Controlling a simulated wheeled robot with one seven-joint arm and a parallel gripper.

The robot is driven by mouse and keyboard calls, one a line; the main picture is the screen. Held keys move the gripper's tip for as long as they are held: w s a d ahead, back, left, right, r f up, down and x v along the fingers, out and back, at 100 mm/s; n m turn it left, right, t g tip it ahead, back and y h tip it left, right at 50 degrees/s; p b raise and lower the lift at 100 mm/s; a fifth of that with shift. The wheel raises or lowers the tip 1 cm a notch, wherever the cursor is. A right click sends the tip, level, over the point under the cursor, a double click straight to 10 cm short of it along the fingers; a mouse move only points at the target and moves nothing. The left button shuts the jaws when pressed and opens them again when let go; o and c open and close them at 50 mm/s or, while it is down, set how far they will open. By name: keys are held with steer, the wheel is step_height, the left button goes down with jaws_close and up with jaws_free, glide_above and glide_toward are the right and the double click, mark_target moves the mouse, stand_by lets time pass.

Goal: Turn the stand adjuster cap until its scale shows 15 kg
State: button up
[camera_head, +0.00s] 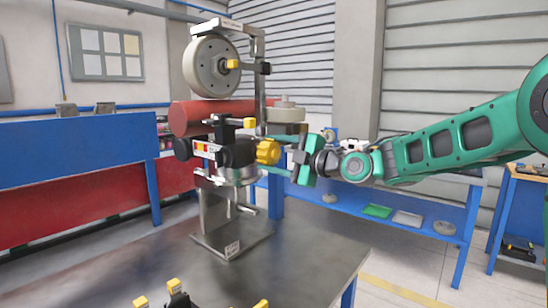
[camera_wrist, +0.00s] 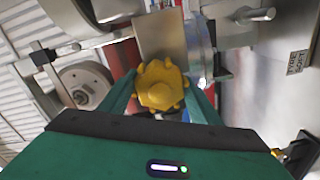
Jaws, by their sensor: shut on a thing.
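The stand adjuster cap is a yellow lobed knob (camera_head: 267,151) on the right side of the black adjuster block of the stand. It also shows in the wrist view (camera_wrist: 161,85), face-on between my two green fingers. My gripper (camera_head: 279,155) reaches in from the right and is shut on the cap, one finger at each side of it. A small white, red and yellow scale strip (camera_head: 206,148) shows left of the block in the head view. Its marks are too small to read.
The stand's base plate (camera_head: 232,240) rests on a grey table (camera_head: 300,262). A grey wheel (camera_head: 211,66) and a red cylinder (camera_head: 190,116) sit above and behind the adjuster. Yellow-tipped black parts (camera_head: 178,296) stand at the table's near edge. The table's right side is clear.

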steer(key=shift+a, duration=0.1)
steer(key=o, duration=1)
steer(key=shift+f, duration=0.1)
steer(key=shift+o, duration=0.2)
steer(key=v, duration=1)
steer(key=shift+d, duration=0.3)
steer(key=shift+s, duration=0.15)
